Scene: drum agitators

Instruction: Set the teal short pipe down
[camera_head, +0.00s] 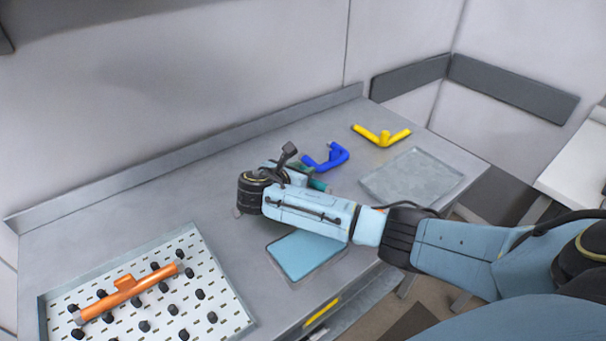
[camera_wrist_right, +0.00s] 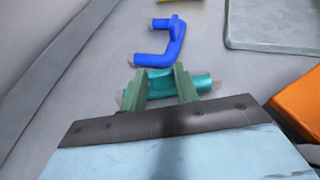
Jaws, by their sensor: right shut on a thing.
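The teal short pipe (camera_wrist_right: 163,84) lies crosswise between the fingers of my right gripper (camera_wrist_right: 161,82) in the right wrist view. The right gripper is shut on it. The pipe is at or close to the tabletop; I cannot tell if it touches. In the head view only an end of the teal pipe (camera_head: 319,185) shows past my right wrist and hand, which hide the rest. My left gripper is not in view.
A blue bent pipe (camera_head: 334,157) and a yellow one (camera_head: 382,136) lie farther back on the grey table (camera_head: 130,215). A grey tray (camera_head: 412,175) is at right, a blue mat (camera_head: 302,258) in front. A pegged board (camera_head: 215,300) holds an orange pipe (camera_head: 127,290) at left.

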